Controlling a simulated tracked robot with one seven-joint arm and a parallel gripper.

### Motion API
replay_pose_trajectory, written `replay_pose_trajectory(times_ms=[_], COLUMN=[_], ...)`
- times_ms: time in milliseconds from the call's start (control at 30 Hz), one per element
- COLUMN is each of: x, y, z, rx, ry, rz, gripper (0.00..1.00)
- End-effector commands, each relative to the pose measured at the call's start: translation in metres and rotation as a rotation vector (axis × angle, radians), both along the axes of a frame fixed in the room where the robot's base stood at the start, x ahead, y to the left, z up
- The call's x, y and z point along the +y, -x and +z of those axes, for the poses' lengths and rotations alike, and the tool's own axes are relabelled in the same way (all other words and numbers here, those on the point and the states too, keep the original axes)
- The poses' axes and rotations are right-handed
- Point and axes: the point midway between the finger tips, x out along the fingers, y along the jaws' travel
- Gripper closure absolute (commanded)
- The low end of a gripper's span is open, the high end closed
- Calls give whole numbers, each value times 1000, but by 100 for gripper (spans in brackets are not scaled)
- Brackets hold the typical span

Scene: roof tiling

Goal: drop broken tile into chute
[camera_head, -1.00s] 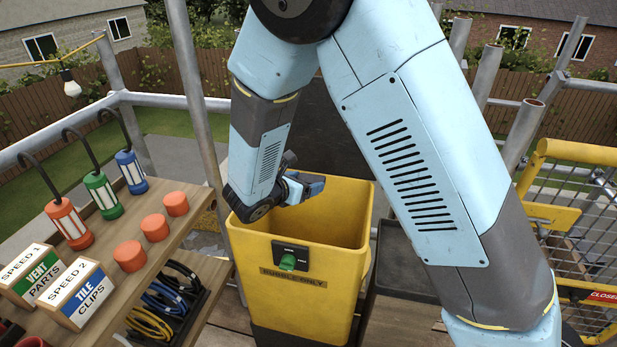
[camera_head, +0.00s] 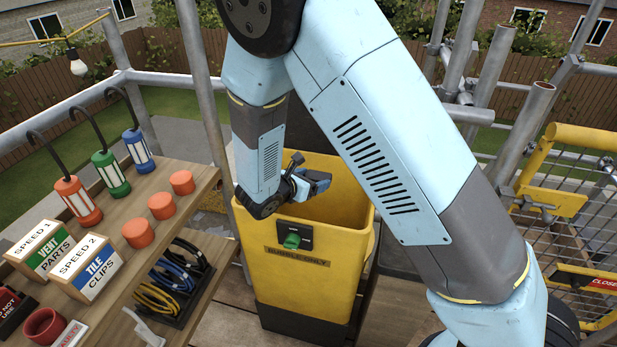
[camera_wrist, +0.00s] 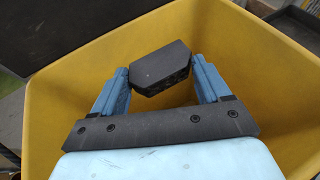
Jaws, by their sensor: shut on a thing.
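The chute is a yellow open-topped bin (camera_head: 305,262) marked "RUBBLE ONLY", with a green knob on its front. My gripper (camera_head: 318,182) is over the bin's opening in the head view. In the wrist view my gripper (camera_wrist: 162,80) is shut on a dark grey broken tile piece (camera_wrist: 150,66), held between the two blue fingers. The yellow bin walls (camera_wrist: 265,75) surround the piece in that view. I cannot tell how far below the rim the piece sits. In the head view the piece is not clearly visible.
A wooden shelf (camera_head: 110,225) on the left carries lanterns, orange caps and signed boxes, with cable coils (camera_head: 170,280) below. A scaffold pole (camera_head: 205,90) stands behind it. A yellow mesh gate (camera_head: 570,225) with a "CLOSED" sign is at the right.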

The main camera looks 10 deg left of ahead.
Motion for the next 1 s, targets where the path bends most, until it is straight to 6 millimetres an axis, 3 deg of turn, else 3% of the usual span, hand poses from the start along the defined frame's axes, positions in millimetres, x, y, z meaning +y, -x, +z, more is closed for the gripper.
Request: replay_pose_trajectory(times_ms=[100,133,367,733,1000], x=[0,0,0,5,27], y=[0,0,0,6,42], z=[0,0,0,3,21], rx=[0,0,0,0,0], ry=[0,0,0,-2,-2], rz=[0,0,0,1,5], gripper=[60,23,1,0,0])
